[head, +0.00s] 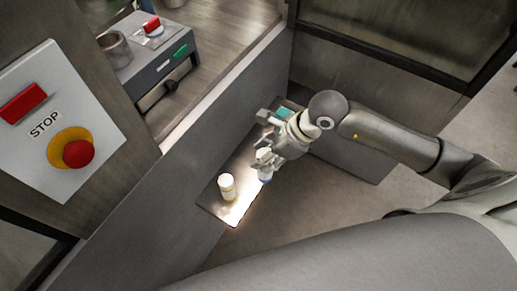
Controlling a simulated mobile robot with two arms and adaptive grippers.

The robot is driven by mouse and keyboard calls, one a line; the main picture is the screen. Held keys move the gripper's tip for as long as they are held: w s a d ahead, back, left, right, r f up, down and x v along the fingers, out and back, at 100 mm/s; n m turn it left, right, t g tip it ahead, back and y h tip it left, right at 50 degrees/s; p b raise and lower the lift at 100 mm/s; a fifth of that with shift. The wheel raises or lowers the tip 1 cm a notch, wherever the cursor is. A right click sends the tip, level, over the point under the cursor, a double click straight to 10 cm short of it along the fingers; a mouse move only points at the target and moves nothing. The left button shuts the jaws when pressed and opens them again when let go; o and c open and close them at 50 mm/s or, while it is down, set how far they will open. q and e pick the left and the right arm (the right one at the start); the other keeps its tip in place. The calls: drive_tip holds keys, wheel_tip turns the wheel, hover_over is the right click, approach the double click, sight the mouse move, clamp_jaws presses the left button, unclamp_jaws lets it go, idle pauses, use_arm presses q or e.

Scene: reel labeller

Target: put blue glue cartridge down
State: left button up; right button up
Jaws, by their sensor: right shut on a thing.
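My right gripper (268,160) reaches in from the right over a narrow metal shelf. It is shut on the blue glue cartridge (265,178), of which a pale body and a blue lower end show below the fingers. The fingers hide its upper part. The cartridge is upright or nearly so, over the shelf; I cannot tell whether its lower end touches the surface. My left gripper is not in view.
The metal shelf (211,199) holds a white-capped bottle with a yellowish label (227,187), left of the gripper. A teal item (284,112) lies at its far end. A grey wall (150,207) runs alongside. A STOP panel (62,122) and a grey machine (150,62) stand left.

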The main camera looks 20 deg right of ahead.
drive_tip(key=w+d+f+b, duration=0.2)
drive_tip(key=w+f+b, duration=0.7)
drive_tip(key=w+f, duration=0.4)
drive_tip(key=shift+w+b, duration=0.35)
drive_tip(key=shift+b, duration=0.05)
drive_tip(key=o, duration=1.1)
drive_tip(key=shift+f, duration=0.1)
